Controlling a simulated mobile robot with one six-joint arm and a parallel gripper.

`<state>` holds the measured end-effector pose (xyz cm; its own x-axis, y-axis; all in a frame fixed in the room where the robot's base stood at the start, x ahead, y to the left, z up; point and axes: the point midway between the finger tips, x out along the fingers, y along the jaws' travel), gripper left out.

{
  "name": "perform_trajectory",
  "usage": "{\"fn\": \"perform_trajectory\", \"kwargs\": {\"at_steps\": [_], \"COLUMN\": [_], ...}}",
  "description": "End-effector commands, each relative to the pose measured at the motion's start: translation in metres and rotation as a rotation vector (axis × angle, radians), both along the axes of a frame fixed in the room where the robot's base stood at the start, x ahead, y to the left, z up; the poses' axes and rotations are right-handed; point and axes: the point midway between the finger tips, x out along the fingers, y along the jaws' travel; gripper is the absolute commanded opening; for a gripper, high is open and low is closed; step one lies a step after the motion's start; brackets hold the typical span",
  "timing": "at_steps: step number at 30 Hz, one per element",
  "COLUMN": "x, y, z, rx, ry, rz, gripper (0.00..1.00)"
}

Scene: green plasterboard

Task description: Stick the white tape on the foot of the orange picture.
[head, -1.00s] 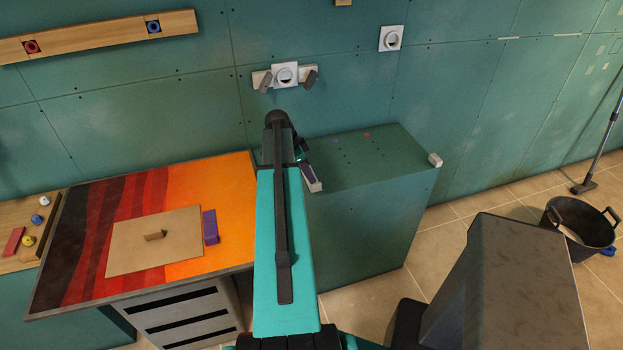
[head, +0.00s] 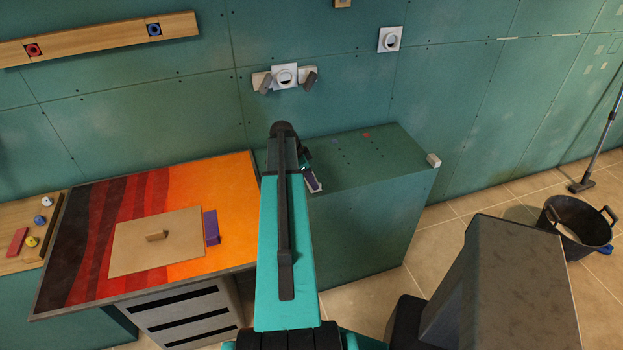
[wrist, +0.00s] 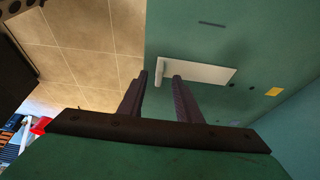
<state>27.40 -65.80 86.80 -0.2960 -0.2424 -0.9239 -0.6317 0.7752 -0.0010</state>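The white tape appears in the wrist view as a flat white strip (wrist: 205,73) on a green surface, with a small upright tab at its left end. In the head view a small white patch (head: 316,189) shows by my gripper at the near left edge of the green cabinet. My gripper (wrist: 160,76) is open, its two fingers apart with the tab in line between their tips. Gaps show on both sides of the tab. Whether the tips reach around it I cannot tell. The orange picture (head: 230,172), striped orange, red and black, lies on the table at left.
A brown sheet (head: 130,260) with a wooden grip and a purple block (head: 211,226) lie on the picture. The green cabinet (head: 385,155) has a white block (head: 433,160) at its right corner. A black bucket (head: 570,225) stands on the floor at right.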

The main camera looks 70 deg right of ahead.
Motion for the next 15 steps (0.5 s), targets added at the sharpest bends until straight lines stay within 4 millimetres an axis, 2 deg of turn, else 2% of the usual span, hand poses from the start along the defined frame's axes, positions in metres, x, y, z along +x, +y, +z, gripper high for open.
{"fn": "perform_trajectory", "kwargs": {"at_steps": [9,15], "x": [-0.007,-0.009], "y": [-0.006,-0.006], "z": [-0.023,-0.028], "rx": [0.001,0.0], "ry": [0.001,0.0], "rz": [0.001,0.001], "gripper": [0.31,0.31]}}
